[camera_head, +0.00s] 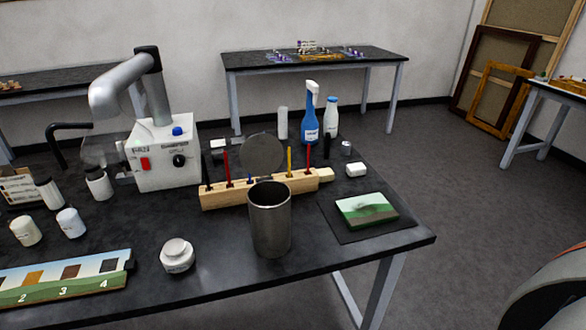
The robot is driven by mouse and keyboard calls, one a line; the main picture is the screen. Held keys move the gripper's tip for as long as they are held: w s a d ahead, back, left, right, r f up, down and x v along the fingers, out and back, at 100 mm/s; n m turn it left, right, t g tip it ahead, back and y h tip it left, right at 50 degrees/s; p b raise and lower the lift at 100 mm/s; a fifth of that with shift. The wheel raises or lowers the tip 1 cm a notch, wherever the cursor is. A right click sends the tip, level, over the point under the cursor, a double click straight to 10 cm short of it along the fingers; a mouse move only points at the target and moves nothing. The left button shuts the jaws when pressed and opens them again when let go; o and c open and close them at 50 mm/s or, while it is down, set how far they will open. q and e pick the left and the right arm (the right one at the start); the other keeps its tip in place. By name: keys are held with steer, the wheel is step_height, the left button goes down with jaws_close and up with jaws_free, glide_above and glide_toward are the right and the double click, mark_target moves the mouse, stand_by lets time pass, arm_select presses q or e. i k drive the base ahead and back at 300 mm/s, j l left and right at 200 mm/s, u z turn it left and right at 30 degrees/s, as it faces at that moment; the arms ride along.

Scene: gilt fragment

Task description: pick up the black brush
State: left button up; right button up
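A long wooden holder block (222,199) lies on the black workbench and has several thin upright brushes in it. A red one (227,166) is near its left end, and a yellow one (290,160) and another red one (308,156) are towards the right. A slim black upright item (326,147) shows by the block's right end; it may be the black brush, but it is too small to be sure, and I cannot tell whether it sits in the block. A metal cup (270,222) hides part of the block's front. Neither gripper is in view.
A white box machine (166,158) with a grey duct stands left of the block. A blue spray bottle (310,122) and a white bottle (331,117) stand behind. A green painted panel (367,211) lies on the right, and a white jar (177,255) at front left.

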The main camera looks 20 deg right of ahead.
mark_target(206, 175)
steer(key=l, duration=0.65)
steer(key=k+l+u, duration=0.15)
steer(key=l, duration=1.1)
steer(key=u, duration=0.05)
